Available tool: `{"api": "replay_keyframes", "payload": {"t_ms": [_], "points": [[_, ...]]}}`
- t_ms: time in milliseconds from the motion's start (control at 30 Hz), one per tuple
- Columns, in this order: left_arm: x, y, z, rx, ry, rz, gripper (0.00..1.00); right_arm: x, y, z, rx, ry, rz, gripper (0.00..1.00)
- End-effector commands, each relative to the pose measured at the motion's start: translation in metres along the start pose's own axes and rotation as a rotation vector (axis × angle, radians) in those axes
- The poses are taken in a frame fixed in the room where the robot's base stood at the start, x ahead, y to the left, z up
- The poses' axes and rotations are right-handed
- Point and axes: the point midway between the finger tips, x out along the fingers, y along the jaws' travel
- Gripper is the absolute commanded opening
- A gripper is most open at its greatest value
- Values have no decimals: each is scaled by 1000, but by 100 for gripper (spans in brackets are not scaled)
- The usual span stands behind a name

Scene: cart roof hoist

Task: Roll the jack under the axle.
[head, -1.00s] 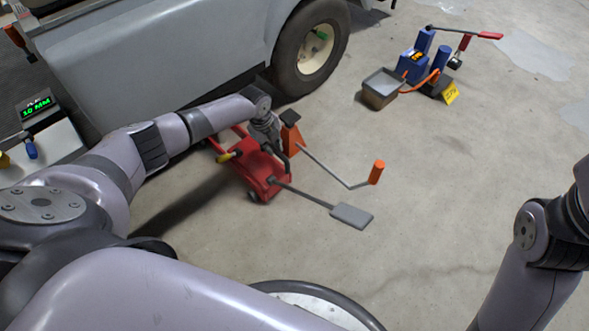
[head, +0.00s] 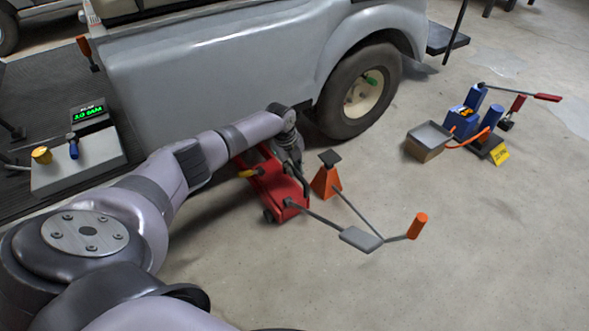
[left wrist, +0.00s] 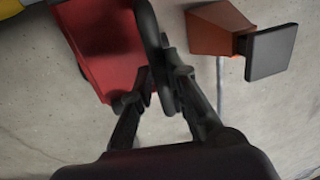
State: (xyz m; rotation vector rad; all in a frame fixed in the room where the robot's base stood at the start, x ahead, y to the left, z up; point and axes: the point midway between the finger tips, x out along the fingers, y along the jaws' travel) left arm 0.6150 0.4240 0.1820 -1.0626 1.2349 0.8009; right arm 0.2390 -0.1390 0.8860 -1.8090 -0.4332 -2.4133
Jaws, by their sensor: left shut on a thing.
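The red floor jack (head: 288,207) stands on the floor beside the grey cart (head: 215,75), its far end close to the cart's lower edge. My left gripper (head: 292,160) is at the jack, shut on a dark bar-like handle (left wrist: 150,30). In the left wrist view, the fingers of my left gripper (left wrist: 158,88) close around this bar, beside the red body of the jack (left wrist: 103,45). My left forearm covers part of the jack's far end. The axle is hidden behind the cart's side and wheel (head: 362,92). My right gripper is out of view.
An orange stand with a dark top (head: 326,180) is close right of the jack. A blue pump unit (head: 470,122) stands right. The floor at front right is clear.

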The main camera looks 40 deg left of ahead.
Motion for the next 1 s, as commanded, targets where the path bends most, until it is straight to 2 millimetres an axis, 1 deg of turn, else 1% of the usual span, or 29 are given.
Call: {"api": "replay_keyframes", "payload": {"t_ms": [33, 300, 567, 667, 767, 867, 1000], "points": [[1, 2, 1, -1, -1, 5, 17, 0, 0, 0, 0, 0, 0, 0], [1, 1, 0, 0, 0, 3, 35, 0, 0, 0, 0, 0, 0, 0], [0, 0, 0, 0, 0, 1, 35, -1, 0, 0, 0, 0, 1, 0], [-3, 0, 0, 0, 0, 0, 35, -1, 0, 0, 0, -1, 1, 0], [-11, 0, 0, -1, 0, -2, 35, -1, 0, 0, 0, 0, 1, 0], [-26, 0, 0, 1, -1, -2, 35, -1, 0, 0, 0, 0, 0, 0], [-55, 0, 1, 0, -2, -2, 35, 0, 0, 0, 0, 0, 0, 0]]}}
